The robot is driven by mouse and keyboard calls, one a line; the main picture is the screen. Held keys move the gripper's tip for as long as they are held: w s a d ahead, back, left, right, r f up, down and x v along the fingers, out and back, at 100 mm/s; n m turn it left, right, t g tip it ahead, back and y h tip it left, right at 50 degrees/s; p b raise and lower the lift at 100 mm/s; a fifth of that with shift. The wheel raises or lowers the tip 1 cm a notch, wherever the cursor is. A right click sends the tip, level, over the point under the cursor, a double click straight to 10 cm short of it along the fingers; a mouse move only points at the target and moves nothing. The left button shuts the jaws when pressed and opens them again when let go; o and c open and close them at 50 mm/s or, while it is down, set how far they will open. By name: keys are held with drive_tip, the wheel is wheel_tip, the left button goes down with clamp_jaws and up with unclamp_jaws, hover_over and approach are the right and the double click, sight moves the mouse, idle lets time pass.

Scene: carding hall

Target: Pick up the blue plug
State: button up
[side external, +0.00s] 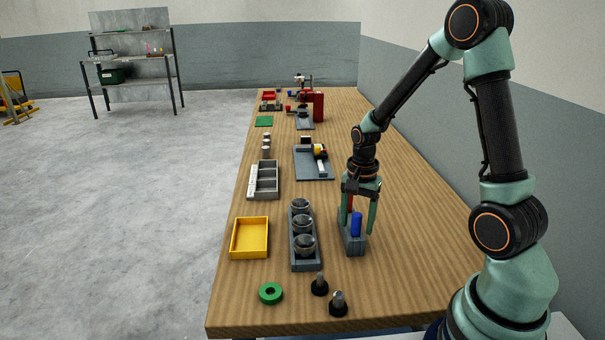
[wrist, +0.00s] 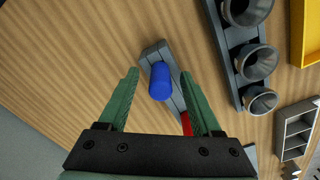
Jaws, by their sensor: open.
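The blue plug (side external: 356,223) stands upright in a grey holder (side external: 354,246) on the wooden table. In the wrist view the blue plug (wrist: 160,82) shows between the two green fingers of my gripper (wrist: 160,84). In the side view my gripper (side external: 358,222) points down, with its fingers on either side of the holder. It is open and holds nothing. A red plug (wrist: 186,122) stands behind the blue one in the same holder, partly hidden by a finger. I cannot tell whether a finger touches either plug.
A grey rack with several dark cups (side external: 303,224) stands close to the left of the holder. A yellow tray (side external: 235,242), a green ring (side external: 271,293) and two dark knobbed pieces (side external: 319,285) lie nearby. The table right of the holder is clear.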

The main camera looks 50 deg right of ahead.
clamp_jaws()
drive_tip(key=shift+r, duration=0.2)
wheel_tip(320, 180, up, 25)
drive_tip(key=shift+f, duration=0.15)
idle(1.2)
